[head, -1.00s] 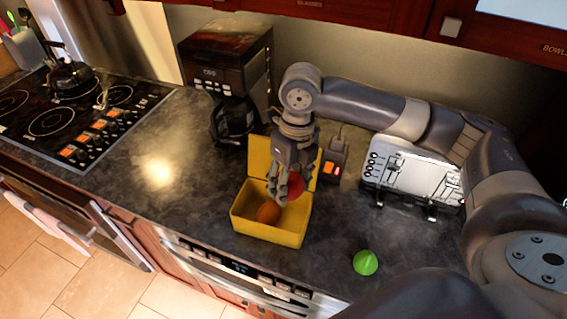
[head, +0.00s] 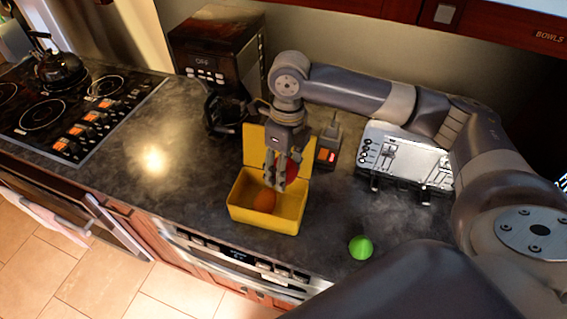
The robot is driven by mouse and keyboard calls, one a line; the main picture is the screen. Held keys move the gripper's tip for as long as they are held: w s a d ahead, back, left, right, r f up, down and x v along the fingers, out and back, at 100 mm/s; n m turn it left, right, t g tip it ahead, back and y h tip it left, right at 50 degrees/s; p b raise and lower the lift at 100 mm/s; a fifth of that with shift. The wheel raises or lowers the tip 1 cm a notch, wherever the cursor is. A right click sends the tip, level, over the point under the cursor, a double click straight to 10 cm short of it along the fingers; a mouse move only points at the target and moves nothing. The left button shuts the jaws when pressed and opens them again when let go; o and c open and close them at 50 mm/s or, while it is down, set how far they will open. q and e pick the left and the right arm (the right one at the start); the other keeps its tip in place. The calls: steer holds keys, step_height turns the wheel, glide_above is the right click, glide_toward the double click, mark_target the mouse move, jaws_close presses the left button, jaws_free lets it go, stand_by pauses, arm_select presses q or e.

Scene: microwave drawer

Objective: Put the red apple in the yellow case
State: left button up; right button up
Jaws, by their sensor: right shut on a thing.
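The yellow case (head: 265,217) stands open on the dark counter, its lid (head: 254,146) raised at the back. My right gripper (head: 275,184) points down over the case's right part. It is shut on the red apple (head: 292,171), which shows only in part behind the fingers. The apple is at about the height of the case's rim or just above; whether it touches the case cannot be told. My left gripper is not in view.
A green object (head: 360,248) lies on the counter to the right of the case. A coffee maker (head: 218,65) stands behind left, a toaster (head: 405,157) to the right, and a stove with a kettle (head: 62,68) at far left. The counter left of the case is clear.

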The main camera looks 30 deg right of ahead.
steer(key=shift+f+b, duration=2.7)
steer(key=shift+f, duration=4.3)
steer(key=o, duration=1.3)
steer(key=shift+r, duration=0.1)
steer(key=shift+r+p, duration=4.75)
steer(key=shift+r, duration=0.7)
